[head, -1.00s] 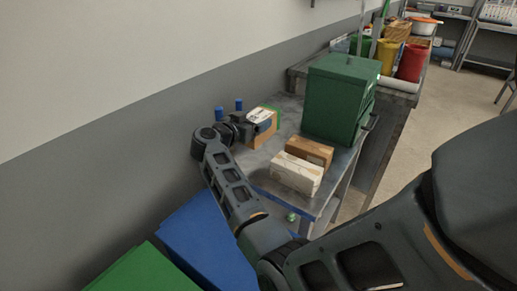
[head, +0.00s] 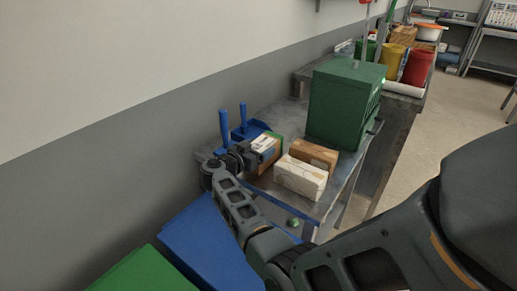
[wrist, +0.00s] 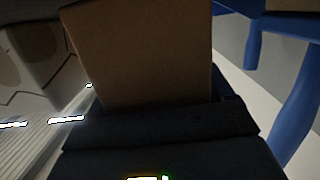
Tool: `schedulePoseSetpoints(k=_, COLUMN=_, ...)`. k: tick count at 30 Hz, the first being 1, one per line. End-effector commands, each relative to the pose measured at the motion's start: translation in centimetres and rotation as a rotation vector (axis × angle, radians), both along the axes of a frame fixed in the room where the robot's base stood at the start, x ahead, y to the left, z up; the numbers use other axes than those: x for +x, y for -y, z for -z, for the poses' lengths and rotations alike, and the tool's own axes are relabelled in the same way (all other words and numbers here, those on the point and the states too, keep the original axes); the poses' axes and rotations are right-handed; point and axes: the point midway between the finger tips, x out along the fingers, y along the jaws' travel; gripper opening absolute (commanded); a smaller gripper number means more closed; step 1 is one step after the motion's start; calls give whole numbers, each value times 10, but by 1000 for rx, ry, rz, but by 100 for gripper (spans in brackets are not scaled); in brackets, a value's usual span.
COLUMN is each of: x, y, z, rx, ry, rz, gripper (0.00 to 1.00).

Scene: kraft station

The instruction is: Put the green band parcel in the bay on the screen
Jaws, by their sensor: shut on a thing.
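The green band parcel (head: 266,158) is a brown box with a green band and a pale label. In the head view it is at the left part of the grey table, left of two other parcels. My gripper (head: 246,155) is shut on its near-left end. In the wrist view the parcel's brown face (wrist: 140,55) stands up from between the dark jaws (wrist: 160,115). Whether its underside touches the table cannot be told. No screen and no marked bay can be made out.
A white parcel (head: 299,178) and a brown parcel (head: 314,153) stand close to the right. A green cabinet (head: 342,105) stands behind them on the table (head: 345,172). A blue box (head: 213,240) is in front.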

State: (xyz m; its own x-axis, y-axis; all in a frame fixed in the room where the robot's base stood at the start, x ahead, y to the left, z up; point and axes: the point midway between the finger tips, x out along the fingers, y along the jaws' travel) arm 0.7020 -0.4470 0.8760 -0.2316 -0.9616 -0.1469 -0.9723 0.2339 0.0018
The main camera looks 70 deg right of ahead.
Motion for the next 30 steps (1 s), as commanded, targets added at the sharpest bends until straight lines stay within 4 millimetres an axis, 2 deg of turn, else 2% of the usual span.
schedulePoseSetpoints(k=4, x=0, y=0, z=3, rx=-1, ry=0, rz=0, gripper=36)
schedulePoseSetpoints(k=5, x=0, y=0, z=3, rx=0, ry=-1, rz=0, gripper=84)
schedulePoseSetpoints(k=10, x=0, y=0, z=3, rx=0, ry=-1, rz=0, gripper=100)
schedulePoseSetpoints(k=20, x=1, y=-2, z=-1, rx=0, ry=0, rz=-1, gripper=100)
schedulePoseSetpoints(k=23, x=4, y=-14, z=-2, rx=0, ry=-1, rz=-3, gripper=100)
schedulePoseSetpoints(k=30, x=16, y=-61, z=-9, rx=0, ry=0, rz=-5, gripper=100)
